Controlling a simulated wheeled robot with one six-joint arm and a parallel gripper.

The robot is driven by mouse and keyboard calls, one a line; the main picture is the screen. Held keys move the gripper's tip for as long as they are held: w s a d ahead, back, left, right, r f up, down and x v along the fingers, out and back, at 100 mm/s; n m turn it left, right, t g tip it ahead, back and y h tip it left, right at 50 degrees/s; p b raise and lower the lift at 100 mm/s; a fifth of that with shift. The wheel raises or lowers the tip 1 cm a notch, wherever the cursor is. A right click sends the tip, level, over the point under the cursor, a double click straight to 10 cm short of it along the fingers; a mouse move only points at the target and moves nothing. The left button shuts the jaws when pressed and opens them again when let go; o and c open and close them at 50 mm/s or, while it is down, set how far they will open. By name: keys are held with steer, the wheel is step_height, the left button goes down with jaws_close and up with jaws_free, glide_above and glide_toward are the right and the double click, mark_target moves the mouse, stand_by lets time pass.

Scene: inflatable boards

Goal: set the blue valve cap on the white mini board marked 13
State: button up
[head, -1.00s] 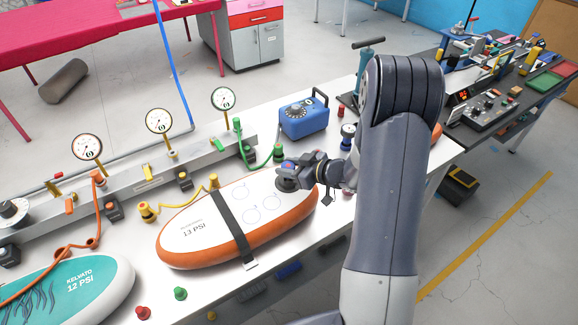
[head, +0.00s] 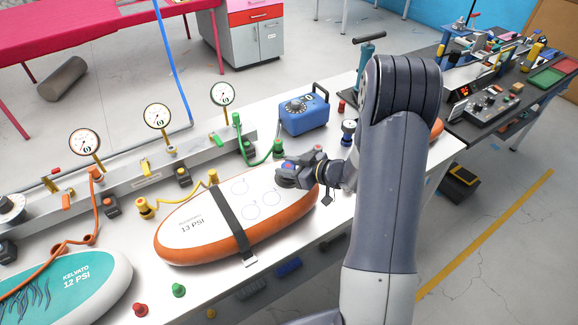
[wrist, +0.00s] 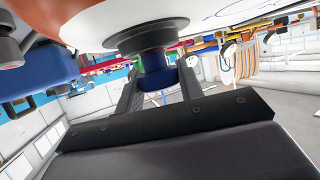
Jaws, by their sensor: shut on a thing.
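The white mini board (head: 200,205) with an orange edge reads 13 PSI and lies on the white bench under a black strap. My gripper (head: 287,176) is low over its right end. In the wrist view my gripper's fingers (wrist: 158,88) are closed around the blue valve cap (wrist: 154,78). A black round valve fitting (wrist: 150,40) sits between the cap and the white board surface. The cap appears to meet the fitting; I cannot tell how firmly it is seated. In the head view my gripper mostly hides the cap.
A teal board (head: 75,285) marked 12 PSI lies at lower left. A blue pump box (head: 304,115) stands behind my gripper. A rail with several gauges (head: 157,116) and hoses runs along the bench's back. Red (head: 140,310) and green (head: 179,290) caps stand at the front edge.

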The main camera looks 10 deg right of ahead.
steer(key=shift+f, duration=0.35)
steer(key=o, duration=1)
steer(key=shift+o, duration=0.2)
steer(key=b+v, duration=0.1)
steer(key=v, duration=0.9)
steer(key=shift+s+d+r, duration=0.15)
steer(key=shift+s+d, duration=0.1)
steer(key=x, duration=1)
steer(key=shift+w+a+p, duration=0.25)
steer(key=shift+a+p, duration=0.05)
steer(key=shift+p, duration=0.1)
steer(key=shift+w+r, duration=0.1)
steer(key=shift+r, duration=0.05)
steer(key=shift+r+p, duration=0.2)
steer(key=shift+p, duration=0.15)
